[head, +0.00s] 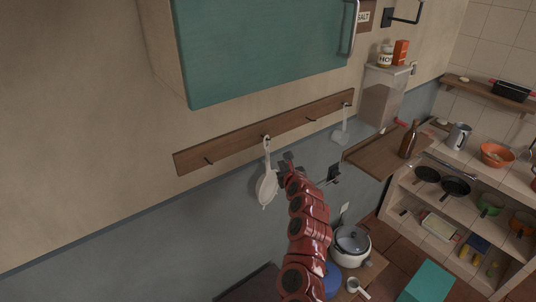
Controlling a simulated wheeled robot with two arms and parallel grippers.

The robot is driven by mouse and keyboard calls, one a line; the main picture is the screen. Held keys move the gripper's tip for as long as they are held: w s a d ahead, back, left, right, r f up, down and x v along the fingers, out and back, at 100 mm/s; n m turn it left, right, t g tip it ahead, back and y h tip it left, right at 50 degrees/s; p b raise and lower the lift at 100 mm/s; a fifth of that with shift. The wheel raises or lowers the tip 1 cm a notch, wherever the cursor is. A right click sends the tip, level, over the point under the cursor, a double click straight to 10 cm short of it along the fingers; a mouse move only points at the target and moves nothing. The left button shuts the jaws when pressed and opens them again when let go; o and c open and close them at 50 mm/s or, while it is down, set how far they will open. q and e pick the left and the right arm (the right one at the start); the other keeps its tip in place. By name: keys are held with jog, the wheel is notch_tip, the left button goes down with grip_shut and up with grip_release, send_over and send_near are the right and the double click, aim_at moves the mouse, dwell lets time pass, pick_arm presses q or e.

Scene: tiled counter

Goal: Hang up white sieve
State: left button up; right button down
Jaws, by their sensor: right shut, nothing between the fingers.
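The white sieve (267,188) hangs upright against the wall from a hook on the wooden rail (230,147), its handle up and its round part down. My right gripper (286,162) is just to the right of the sieve, shut and empty. Whether it touches the sieve cannot be told. My red right arm comes up from the bottom of the picture. My left gripper does not show.
A pale utensil (341,134) hangs at the rail's right end; hooks between and at the left are bare. A teal cabinet (262,50) is above the rail. A wooden board (380,152) with a brown bottle (409,140) is to the right, a pot (351,243) below.

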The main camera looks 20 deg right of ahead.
jog(key=shift+s+d+b, duration=0.2)
jog(key=shift+s+d, duration=0.1)
jog(key=shift+s, duration=0.4)
jog(key=shift+s+d+b, duration=0.15)
jog(key=shift+s+d, duration=0.1)
jog(key=shift+s, duration=0.4)
dwell(1.5)
jog(key=shift+s, duration=0.1)
jog(key=shift+s+d, duration=0.3)
jog(key=shift+s, duration=0.45)
jog(key=shift+s+d, duration=0.35)
jog(key=shift+s, duration=0.4)
jog(key=shift+s+d, duration=0.3)
jog(key=shift+s, duration=0.45)
jog(key=shift+f, duration=0.1)
